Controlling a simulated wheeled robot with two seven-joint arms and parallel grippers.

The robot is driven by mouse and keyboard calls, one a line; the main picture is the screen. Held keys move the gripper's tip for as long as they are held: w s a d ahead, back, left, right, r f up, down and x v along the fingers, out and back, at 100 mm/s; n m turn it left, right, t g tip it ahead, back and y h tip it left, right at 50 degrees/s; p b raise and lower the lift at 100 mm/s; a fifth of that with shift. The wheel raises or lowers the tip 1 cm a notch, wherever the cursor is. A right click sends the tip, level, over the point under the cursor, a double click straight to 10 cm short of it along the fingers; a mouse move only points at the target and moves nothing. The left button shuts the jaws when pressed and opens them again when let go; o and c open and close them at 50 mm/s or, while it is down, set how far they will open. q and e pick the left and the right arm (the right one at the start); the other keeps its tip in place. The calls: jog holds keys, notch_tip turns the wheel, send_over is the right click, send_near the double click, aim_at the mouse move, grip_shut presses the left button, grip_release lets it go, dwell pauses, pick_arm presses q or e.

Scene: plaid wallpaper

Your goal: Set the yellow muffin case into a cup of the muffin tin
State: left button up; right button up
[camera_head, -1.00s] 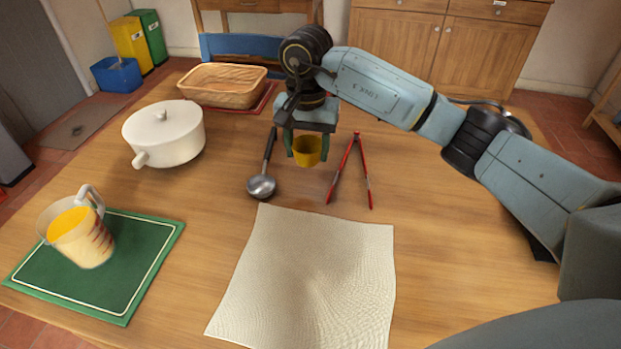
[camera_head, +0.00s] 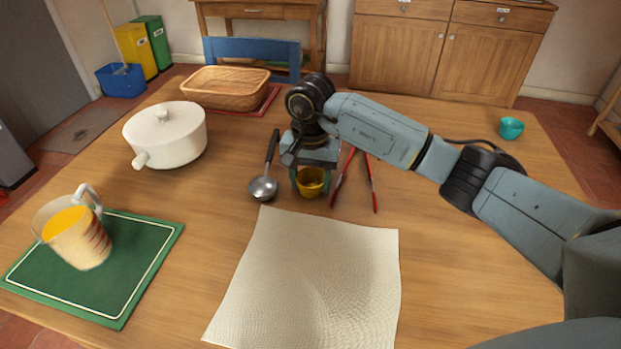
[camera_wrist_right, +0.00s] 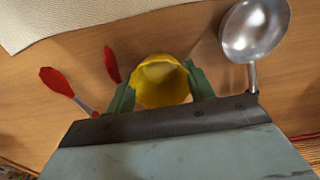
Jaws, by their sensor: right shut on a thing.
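The yellow muffin case (camera_head: 311,184) is between the fingers of my right gripper (camera_head: 311,178), which is shut on it. In the right wrist view the case (camera_wrist_right: 162,82) sits with its open mouth visible between the two green fingers (camera_wrist_right: 160,88). It is close to the tabletop, between a ladle and red tongs; I cannot tell if it touches the wood. No muffin tin shows in either view. My left gripper is not in view.
The ladle (camera_head: 263,188) lies left of the gripper and the red-handled tongs (camera_head: 373,190) right of it. A cream cloth (camera_head: 310,285) lies nearer. A white pot (camera_head: 165,137), basket (camera_head: 226,88), jug (camera_head: 75,240) on a green mat (camera_head: 120,290) and teal cup (camera_head: 511,128) stand around.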

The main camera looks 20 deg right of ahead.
jog(key=o, duration=0.7)
jog(key=shift+c, duration=0.2)
jog(key=shift+r, duration=0.1)
